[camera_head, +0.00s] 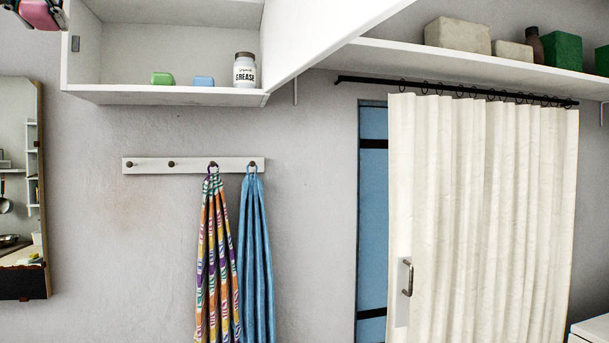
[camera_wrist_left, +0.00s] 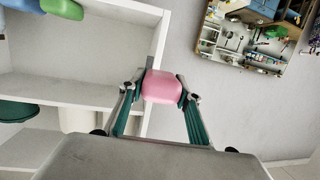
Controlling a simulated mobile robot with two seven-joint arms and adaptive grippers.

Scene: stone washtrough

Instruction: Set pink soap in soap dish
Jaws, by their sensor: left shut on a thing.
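My left gripper (camera_wrist_left: 161,91) is shut on the pink soap (camera_wrist_left: 161,86), with one finger on each side of it. In the head view the gripper (camera_head: 38,12) and part of the pink soap (camera_head: 43,12) show at the top left corner, cut by the frame edge. They are left of the open white wall cabinet. In the wrist view the soap is near the cabinet's edge, with the grey wall behind. I see no soap dish in either view. My right gripper is not in view.
The cabinet (camera_head: 180,94) holds a green soap (camera_head: 162,78), a blue soap (camera_head: 203,81) and a grease jar (camera_head: 245,70). Its door (camera_head: 335,40) stands open at right. A mirror (camera_head: 20,185) hangs lower left. Two towels (camera_head: 258,260) hang from a rack. A curtain (camera_head: 480,200) hangs at right.

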